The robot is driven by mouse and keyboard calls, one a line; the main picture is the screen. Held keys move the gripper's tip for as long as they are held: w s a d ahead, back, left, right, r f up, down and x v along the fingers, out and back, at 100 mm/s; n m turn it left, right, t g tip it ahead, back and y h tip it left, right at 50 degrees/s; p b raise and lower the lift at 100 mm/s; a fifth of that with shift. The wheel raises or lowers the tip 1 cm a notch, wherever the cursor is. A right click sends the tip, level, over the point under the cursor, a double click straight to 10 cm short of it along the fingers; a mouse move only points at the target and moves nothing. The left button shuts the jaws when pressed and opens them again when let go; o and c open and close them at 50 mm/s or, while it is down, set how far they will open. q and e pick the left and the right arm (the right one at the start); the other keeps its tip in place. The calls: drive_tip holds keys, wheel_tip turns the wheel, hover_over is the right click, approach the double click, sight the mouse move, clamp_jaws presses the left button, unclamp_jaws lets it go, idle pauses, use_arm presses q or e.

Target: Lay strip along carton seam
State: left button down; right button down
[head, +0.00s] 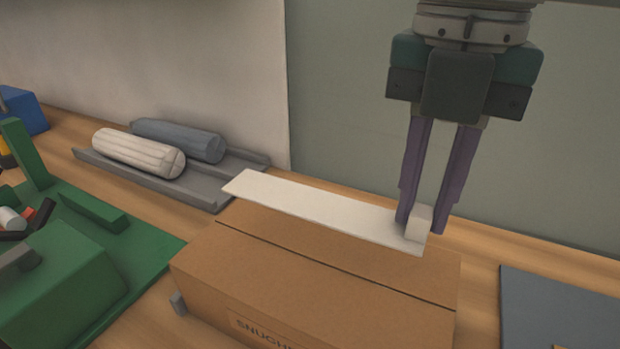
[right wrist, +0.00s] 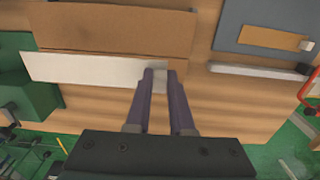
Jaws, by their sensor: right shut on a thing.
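The brown carton (head: 330,285) sits on the wooden table, a dark straight seam (head: 330,262) running across its top. My right gripper (head: 424,222) is shut on the small white block at the right end of a flat white strip (head: 310,207). The strip lies behind the seam in the picture, roughly parallel to it, over the carton's back edge. I cannot tell whether it touches the carton. The right wrist view also shows the strip (right wrist: 90,70) between the fingertips (right wrist: 160,74) and beside the carton (right wrist: 120,28). My left gripper is not in view.
A grey tray (head: 245,160) behind the carton holds a white roll (head: 138,152) and a grey-blue roll (head: 180,138). A green box (head: 60,275) on a green mat (head: 155,255) stands left. A dark grey mat (head: 560,305) lies right. A wall closes the back.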

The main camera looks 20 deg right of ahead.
sight(399, 286)
wheel_tip(399, 286, down, 8)
drive_tip(key=shift+w+r, duration=0.1)
drive_tip(key=shift+r, duration=0.05)
idle(0.3)
drive_tip(key=shift+b, duration=0.4)
drive_tip(key=c, duration=0.8)
unclamp_jaws()
wheel_tip(399, 286, up, 12)
drive_tip(key=shift+r+p, duration=0.1)
drive_tip(key=shift+p, duration=0.6)
